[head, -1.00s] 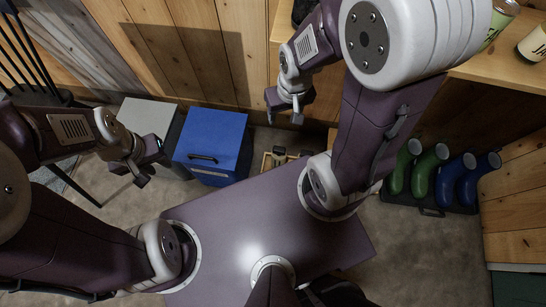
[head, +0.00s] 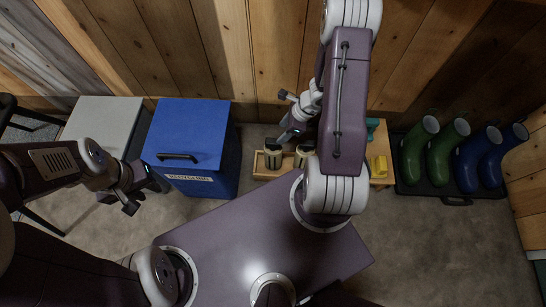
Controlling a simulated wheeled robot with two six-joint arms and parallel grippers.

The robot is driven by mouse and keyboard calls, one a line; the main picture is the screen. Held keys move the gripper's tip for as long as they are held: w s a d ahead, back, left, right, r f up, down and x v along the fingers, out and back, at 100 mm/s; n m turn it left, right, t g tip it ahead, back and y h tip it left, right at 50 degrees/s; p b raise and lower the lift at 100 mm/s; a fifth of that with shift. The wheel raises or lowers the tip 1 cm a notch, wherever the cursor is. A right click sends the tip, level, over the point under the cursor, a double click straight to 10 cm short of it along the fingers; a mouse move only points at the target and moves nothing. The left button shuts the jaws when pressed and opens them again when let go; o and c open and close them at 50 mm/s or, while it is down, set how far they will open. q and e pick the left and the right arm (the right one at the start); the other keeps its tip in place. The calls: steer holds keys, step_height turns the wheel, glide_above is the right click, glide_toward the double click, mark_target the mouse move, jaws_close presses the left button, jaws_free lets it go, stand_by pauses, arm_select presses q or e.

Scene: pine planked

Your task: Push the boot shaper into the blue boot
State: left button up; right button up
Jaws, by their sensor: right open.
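Two blue boots, a left one (head: 472,165) and a right one (head: 500,158), stand side by side at the right of the head view on a dark tray (head: 460,199). I cannot pick out the boot shaper in this view. My right gripper (head: 284,118) is open near the middle of the view, above the small crate and well left of the boots. I see nothing held in it.
Two green boots (head: 412,155) (head: 441,155) stand left of the blue ones. A blue recycling bin (head: 192,133), a grey box (head: 103,118) and a wooden crate (head: 262,172) with jars (head: 273,153) line the wall. A yellow item (head: 378,167) and a teal item (head: 372,128) lie behind my right arm.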

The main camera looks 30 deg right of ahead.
mark_target(274, 141)
steer(key=b+x, duration=0.3)
steer(key=shift+f, duration=0.25)
steer(key=shift+w+a+f, duration=0.1)
steer(key=shift+a+f, duration=0.15)
steer(key=shift+f, duration=0.05)
steer(key=b+x, duration=0.4)
steer(key=shift+a+f, duration=0.2)
steer(key=shift+a, duration=0.05)
steer(key=shift+a+f, duration=0.1)
steer(key=shift+f, duration=0.15)
steer(key=shift+r, duration=0.15)
jaws_close()
